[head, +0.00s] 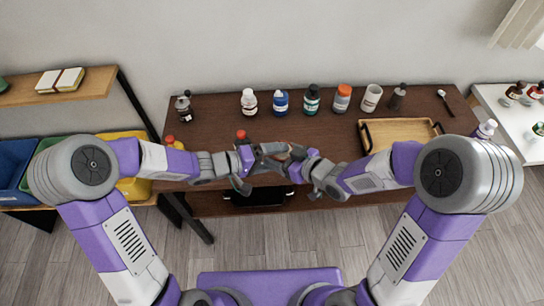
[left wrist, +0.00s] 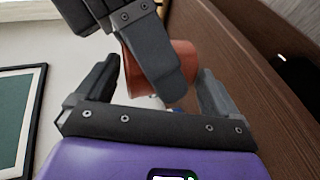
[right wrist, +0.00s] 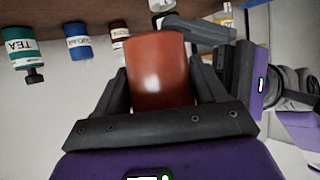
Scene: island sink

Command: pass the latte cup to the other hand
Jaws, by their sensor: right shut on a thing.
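The latte cup is terracotta orange. In the right wrist view the cup (right wrist: 160,72) sits between the fingers of my right gripper (right wrist: 160,80), which is shut on it. In the left wrist view the cup (left wrist: 170,62) lies partly behind a dark finger of my right gripper. My left gripper (left wrist: 157,75) is open, with its fingers on either side of the cup and small gaps visible. In the head view my left gripper (head: 258,160) and right gripper (head: 292,156) meet above the table's front edge; the cup is hidden there by the grippers.
The dark wood table (head: 215,115) holds a back row with a white bottle (head: 249,102), blue bottle (head: 281,103), teal bottle (head: 312,100), orange-capped jar (head: 342,98) and pale cup (head: 371,98). A wooden tray (head: 400,131) stands right.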

